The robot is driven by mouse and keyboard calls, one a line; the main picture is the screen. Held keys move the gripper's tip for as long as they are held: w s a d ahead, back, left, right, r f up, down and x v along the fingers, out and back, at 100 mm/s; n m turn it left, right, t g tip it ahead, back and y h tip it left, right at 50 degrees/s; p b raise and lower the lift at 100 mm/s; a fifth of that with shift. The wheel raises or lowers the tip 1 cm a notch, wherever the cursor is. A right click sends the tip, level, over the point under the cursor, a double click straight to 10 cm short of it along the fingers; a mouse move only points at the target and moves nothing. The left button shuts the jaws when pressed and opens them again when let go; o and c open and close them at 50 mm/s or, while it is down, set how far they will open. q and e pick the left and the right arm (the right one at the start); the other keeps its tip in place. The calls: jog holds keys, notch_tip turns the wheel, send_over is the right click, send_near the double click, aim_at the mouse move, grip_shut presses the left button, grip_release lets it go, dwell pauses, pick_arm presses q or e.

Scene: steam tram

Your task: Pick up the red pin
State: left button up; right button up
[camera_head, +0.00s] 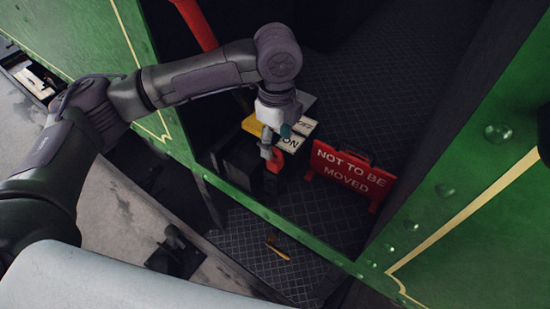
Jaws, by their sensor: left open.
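My left gripper (267,150) reaches over the green side panel into the dark cab and points down. It is open. A small red piece (275,162), which looks like the red pin, shows right at the fingertips. The gripper partly hides it. I cannot tell whether the fingers are around it or only beside it. My right gripper is not in view.
A red "NOT TO BE MOVED" sign (350,176) stands on the patterned floor right of the gripper. Yellow and white signs (297,138) are just behind it. A yellow-handled tool (277,247) lies on the floor. The green panel edge (270,214) runs in front.

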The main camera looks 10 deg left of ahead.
aim_at(276, 164)
pick_arm(q)
jog(key=shift+f, duration=0.7)
jog(key=f+p, duration=0.1)
jog(key=f, duration=0.3)
jog(key=shift+a+f+p, duration=0.1)
jog(key=shift+a+p, duration=0.1)
jog(key=shift+p, duration=0.2)
jog(key=shift+f, duration=0.55)
grip_shut()
